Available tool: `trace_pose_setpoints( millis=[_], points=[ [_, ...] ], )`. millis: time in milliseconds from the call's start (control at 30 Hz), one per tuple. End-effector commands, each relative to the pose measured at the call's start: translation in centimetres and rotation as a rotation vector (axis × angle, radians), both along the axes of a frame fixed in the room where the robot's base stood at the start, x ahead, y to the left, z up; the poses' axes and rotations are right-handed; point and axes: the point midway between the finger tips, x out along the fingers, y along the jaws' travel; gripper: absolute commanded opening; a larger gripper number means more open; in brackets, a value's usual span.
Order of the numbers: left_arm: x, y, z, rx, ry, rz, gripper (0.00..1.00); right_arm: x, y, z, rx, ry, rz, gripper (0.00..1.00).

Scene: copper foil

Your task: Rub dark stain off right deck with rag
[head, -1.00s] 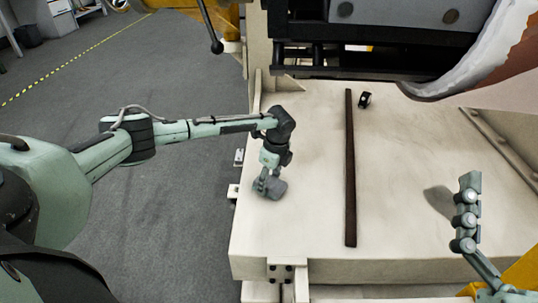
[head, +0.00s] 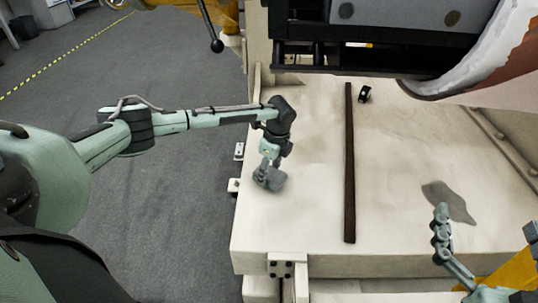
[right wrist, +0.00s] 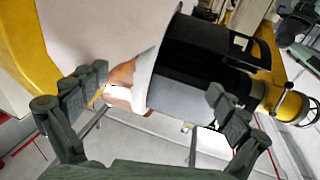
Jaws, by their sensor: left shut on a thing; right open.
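The dark stain (head: 449,199) is a grey patch on the right deck (head: 405,170), the pale surface right of a dark bar (head: 349,165). My left gripper (head: 268,174) is over the left part of the deck, shut on a grey rag (head: 276,182). The rag is low, at or near the surface; I cannot tell if it touches. My right gripper (head: 441,232) is just below the stain in the head view. In the right wrist view its fingers (right wrist: 160,105) are wide apart with nothing between them.
A small black object (head: 365,94) lies near the bar's far end. A dark machine body (head: 390,60) overhangs the back, and a white and copper-coloured roll (head: 480,55) hangs over the back right. The deck between bar and stain is clear.

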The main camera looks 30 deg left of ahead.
Motion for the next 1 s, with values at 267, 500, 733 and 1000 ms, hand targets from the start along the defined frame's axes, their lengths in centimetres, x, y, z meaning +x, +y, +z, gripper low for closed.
trace_pose_setpoints(
  millis=[267,500,733,1000],
  points=[
    [0.0,-0.1,0.6,0.000,0.000,0.000,0.17,0.2,-0.9,-2.3,-0.052,0.113,-0.019,0.98],
    [-0.1,-0.2,0.9,0.000,-0.001,0.001,0.17,0.1,-1.8,-4.4,-0.094,0.213,-0.037,0.98],
    [-0.1,-0.3,1.3,0.000,-0.001,0.002,0.17,-0.3,-2.8,-6.4,-0.134,0.309,-0.054,0.98],
    [-0.2,-0.3,1.6,0.000,-0.001,0.002,0.17,-0.8,-4.1,-8.5,-0.175,0.407,-0.079,0.98]
  ],
)
